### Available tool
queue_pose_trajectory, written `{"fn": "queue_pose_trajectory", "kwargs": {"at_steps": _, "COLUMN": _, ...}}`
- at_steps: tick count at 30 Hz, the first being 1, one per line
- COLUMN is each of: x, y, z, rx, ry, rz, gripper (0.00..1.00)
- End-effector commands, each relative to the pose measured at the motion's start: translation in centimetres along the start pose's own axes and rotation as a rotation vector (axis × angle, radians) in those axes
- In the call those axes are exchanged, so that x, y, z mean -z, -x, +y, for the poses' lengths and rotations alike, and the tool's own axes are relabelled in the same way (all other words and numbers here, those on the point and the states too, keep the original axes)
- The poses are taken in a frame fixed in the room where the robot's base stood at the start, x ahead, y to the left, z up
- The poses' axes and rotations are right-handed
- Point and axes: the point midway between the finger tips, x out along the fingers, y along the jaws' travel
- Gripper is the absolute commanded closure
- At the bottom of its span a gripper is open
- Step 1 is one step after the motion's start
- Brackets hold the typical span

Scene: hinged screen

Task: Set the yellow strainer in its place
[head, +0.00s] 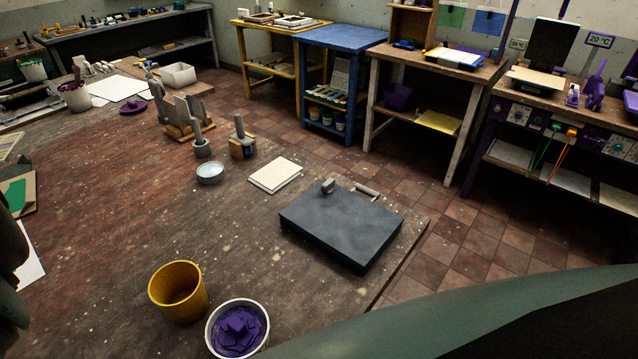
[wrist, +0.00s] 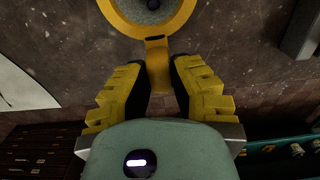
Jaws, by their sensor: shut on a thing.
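The yellow strainer (wrist: 113,12) is at the top of the wrist view, its round yellow rim around a grey inside and partly cut off by the picture edge. Its yellow handle (wrist: 156,48) points down toward my gripper. My gripper (wrist: 160,76), with yellow stepped fingers and dark inner pads, is shut on the strainer's handle. The handle's far end lies between the fingers. I cannot make out the strainer or my gripper in the head view. A yellow bucket (head: 178,308) and a white tub of purple stuff (head: 212,340) stand at the table's front.
A dark flat slab (head: 335,228) with grey fittings lies near the right edge of the brown table (head: 110,220). Behind it are pale sheets (head: 275,175), a small round tin (head: 210,174) and upright tools in blocks (head: 243,147). The table's middle left is clear.

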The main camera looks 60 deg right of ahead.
Motion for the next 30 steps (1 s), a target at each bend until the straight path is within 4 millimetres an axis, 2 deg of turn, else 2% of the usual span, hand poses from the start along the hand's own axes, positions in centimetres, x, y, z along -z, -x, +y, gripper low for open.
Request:
{"fn": "queue_pose_trajectory", "kwargs": {"at_steps": 3, "x": 0.03, "y": -0.03, "z": 0.02, "rx": 0.0, "ry": 0.001, "rz": 0.0, "gripper": 1.0}}
{"fn": "queue_pose_trajectory", "kwargs": {"at_steps": 4, "x": 0.03, "y": -0.03, "z": 0.01, "rx": 0.0, "ry": 0.001, "rz": 0.0, "gripper": 0.75}}
{"fn": "queue_pose_trajectory", "kwargs": {"at_steps": 10, "x": 0.03, "y": -0.03, "z": 0.01, "rx": 0.0, "ry": 0.001, "rz": 0.0, "gripper": 0.54}}
{"fn": "queue_pose_trajectory", "kwargs": {"at_steps": 16, "x": 0.02, "y": -0.03, "z": 0.01, "rx": 0.0, "ry": 0.001, "rz": 0.0, "gripper": 0.52}}
{"fn": "queue_pose_trajectory", "kwargs": {"at_steps": 17, "x": 0.02, "y": -0.03, "z": 0.01, "rx": 0.0, "ry": 0.001, "rz": 0.0, "gripper": 0.43}}
{"fn": "queue_pose_trajectory", "kwargs": {"at_steps": 21, "x": 0.02, "y": -0.03, "z": 0.01, "rx": 0.0, "ry": 0.0, "rz": 0.0, "gripper": 0.28}}
{"fn": "queue_pose_trajectory", "kwargs": {"at_steps": 30, "x": 0.01, "y": 0.14, "z": 0.0, "rx": 0.0, "ry": 0.0, "rz": 0.0, "gripper": 0.27}}
